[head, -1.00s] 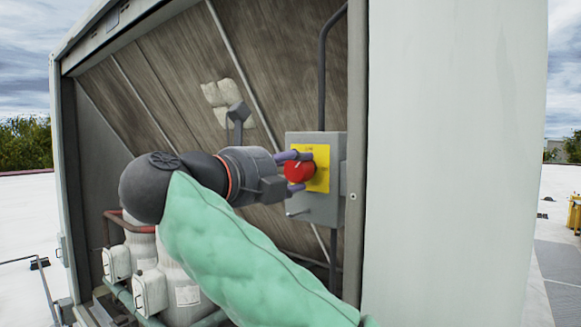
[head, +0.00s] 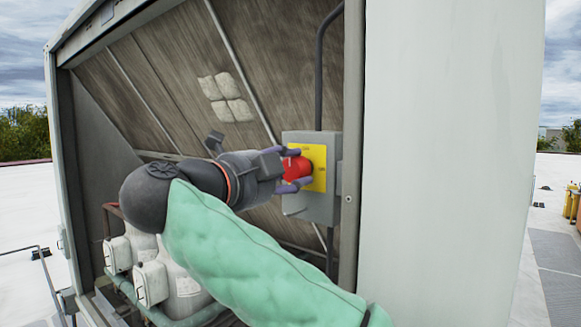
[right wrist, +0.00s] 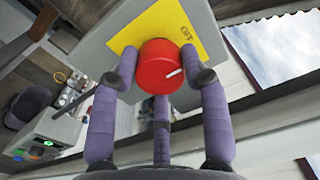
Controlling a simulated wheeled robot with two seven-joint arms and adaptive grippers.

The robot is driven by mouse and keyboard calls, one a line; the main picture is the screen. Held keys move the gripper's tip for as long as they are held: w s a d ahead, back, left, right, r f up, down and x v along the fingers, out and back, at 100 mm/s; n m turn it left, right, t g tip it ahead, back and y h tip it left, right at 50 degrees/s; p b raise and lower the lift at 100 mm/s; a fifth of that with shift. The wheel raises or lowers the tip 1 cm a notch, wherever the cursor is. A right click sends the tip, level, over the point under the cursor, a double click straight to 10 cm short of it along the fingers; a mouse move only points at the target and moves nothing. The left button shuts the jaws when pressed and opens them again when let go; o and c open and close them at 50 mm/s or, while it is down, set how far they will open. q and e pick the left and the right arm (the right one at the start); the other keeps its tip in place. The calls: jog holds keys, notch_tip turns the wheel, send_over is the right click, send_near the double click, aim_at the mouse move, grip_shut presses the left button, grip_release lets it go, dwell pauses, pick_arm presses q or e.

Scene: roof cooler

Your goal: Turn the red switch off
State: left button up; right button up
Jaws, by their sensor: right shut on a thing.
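The red switch (head: 297,168) is a round knob on a yellow plate (head: 317,160), fixed to a grey box (head: 322,207) inside the cooler. My right gripper (head: 290,168) is at the knob, with its purple fingers on either side of it. In the right wrist view the red knob (right wrist: 160,67) sits between the fingers of the right gripper (right wrist: 163,80), which are shut on it. My left gripper is not in view.
The cooler's frame post (head: 352,120) and a large pale panel (head: 450,150) stand right of the box. A dark conduit (head: 320,70) runs up from the box. White tanks with pipes (head: 185,290) stand below my arm.

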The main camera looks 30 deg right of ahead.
jog(key=shift+w+r+n, duration=0.1)
jog(key=shift+r+n, duration=0.05)
jog(key=shift+n, duration=0.15)
jog(key=o, duration=1)
jog(key=shift+o, duration=0.8)
jog(key=shift+w+a, duration=0.1)
jog(key=shift+w, duration=0.25)
jog(key=shift+s+a, duration=0.4)
jog(key=v, duration=1.1)
jog(key=shift+w+f, duration=0.2)
jog(key=shift+f, duration=0.05)
